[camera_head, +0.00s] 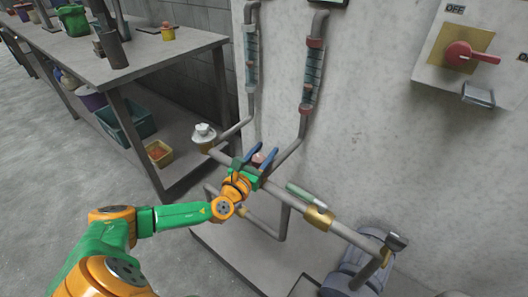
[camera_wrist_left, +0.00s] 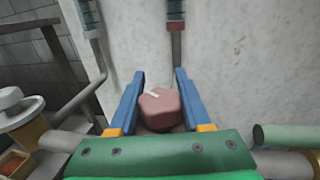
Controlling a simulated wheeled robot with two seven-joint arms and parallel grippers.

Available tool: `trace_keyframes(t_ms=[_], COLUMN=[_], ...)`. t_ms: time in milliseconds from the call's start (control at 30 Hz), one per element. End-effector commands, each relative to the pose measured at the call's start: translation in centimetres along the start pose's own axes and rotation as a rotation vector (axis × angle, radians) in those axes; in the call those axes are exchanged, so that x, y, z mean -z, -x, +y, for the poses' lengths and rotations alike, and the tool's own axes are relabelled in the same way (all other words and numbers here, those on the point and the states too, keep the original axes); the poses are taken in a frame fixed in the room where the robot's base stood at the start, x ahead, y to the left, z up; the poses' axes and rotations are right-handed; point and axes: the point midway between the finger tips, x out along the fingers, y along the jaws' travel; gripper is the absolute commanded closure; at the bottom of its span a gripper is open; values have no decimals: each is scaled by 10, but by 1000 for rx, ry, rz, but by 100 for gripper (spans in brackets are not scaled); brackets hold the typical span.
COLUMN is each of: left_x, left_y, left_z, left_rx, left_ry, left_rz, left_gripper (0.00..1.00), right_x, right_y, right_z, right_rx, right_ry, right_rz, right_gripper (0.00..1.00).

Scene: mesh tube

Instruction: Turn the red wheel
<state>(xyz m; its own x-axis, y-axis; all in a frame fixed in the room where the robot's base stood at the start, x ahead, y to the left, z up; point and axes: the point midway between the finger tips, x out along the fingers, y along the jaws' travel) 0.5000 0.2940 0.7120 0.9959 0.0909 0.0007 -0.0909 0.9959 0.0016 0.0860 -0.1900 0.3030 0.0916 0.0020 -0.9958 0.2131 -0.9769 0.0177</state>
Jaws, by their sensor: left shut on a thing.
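The red wheel (camera_head: 258,158) is a small, faded red knob with rounded lobes on the grey pipework by the wall. In the left wrist view the wheel (camera_wrist_left: 161,108) sits between the two blue fingers, with a pale mark on its upper left. My left gripper (camera_head: 260,153) reaches it from the front, one finger on each side, and is shut on it. The gripper (camera_wrist_left: 160,76) also shows in the left wrist view, where its green body hides the wheel's lower part and mount. My right gripper is not in view.
A white-topped valve (camera_head: 204,133) stands left of the wheel, and a thick pipe with a brass collar (camera_head: 319,218) runs right. Two vertical gauge tubes (camera_head: 312,75) rise behind it. A red switch handle (camera_head: 470,54) is on the wall. A workbench (camera_head: 150,55) stands left.

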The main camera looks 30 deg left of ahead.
Motion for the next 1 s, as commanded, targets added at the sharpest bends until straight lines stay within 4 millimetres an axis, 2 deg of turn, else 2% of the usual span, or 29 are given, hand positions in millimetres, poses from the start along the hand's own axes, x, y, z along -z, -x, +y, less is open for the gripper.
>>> trace_keyframes(t_ms=[367, 700, 1000], left_x=[-3, -1, 3], left_y=[0, 2, 6], left_z=[2, 10, 17], left_rx=[-87, -375, -656], left_ry=[7, 8, 5], left_rz=[2, 5, 5], left_gripper=[100, 100, 100], right_x=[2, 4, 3], right_y=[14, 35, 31], right_z=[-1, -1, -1], right_rx=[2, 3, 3], right_ry=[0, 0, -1], right_rz=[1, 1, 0], right_gripper=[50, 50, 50])
